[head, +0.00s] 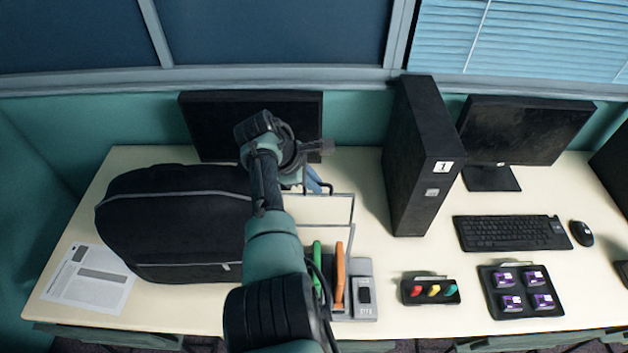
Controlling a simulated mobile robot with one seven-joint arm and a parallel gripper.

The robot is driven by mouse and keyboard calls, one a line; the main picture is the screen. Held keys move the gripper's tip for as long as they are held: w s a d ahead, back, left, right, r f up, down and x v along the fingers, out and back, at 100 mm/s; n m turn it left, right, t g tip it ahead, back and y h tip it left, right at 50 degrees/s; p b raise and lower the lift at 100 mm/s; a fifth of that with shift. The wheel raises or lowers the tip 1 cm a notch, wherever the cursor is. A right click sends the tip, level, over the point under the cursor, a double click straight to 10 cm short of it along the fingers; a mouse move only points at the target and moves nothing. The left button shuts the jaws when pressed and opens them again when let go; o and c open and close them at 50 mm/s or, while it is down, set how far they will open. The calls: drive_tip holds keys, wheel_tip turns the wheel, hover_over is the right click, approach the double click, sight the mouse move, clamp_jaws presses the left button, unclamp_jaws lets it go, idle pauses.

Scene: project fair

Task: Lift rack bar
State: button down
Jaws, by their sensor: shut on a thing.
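A pale grey wire rack frame (352,212) stands on the desk in the middle of the head view, with a thin horizontal bar across its top. My gripper (318,168) is above the frame's upper left part, in front of the left monitor, and is shut on the rack bar. Its fingertips and the exact contact are partly hidden by my wrist and arm. A small blue piece and a dark hooked piece show just below the gripper. My forearm hides the left side of the frame.
A black bag (175,222) lies left of my arm. Green (317,268) and orange (340,275) handles and a grey switch box (364,292) stand in front of the frame. A black computer tower (421,160) stands close on the right. Small trays lie at the front right.

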idle(0.3)
drive_tip(key=c, duration=1.2)
unclamp_jaws()
drive_tip(key=shift+r, duration=0.15)
drive_tip(key=b+v, duration=0.1)
drive_tip(key=v, duration=1.2)
